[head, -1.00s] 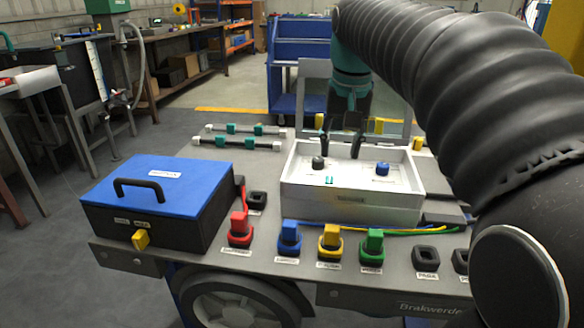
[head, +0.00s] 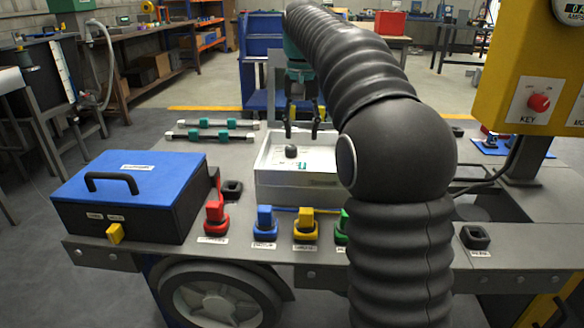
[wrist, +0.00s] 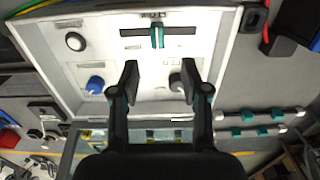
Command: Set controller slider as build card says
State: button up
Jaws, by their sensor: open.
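The controller is a white open-topped box (head: 285,190) on the grey bench. The slider also shows small in the head view (head: 303,167). A blue knob (wrist: 95,84), a dark knob (wrist: 177,81) and a black round button (wrist: 75,41) share the panel. My gripper (wrist: 160,75) is open and empty above the panel, its right finger near the dark knob. It also shows in the head view (head: 300,131). I cannot make out a build card.
A blue-lidded black box (head: 130,185) stands at left. Red (head: 216,215), blue (head: 265,222) and yellow (head: 305,222) plugs line the front edge. My arm hides the controller's right side. A yellow panel with a red key switch (head: 539,102) stands at right.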

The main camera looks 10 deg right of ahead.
aim_at(302, 164)
notch_tip(302, 164, down, 9)
jog(key=shift+d+f+b, duration=0.1)
jog(key=shift+d+b, duration=0.05)
jog(key=shift+b, duration=0.65)
grip_shut()
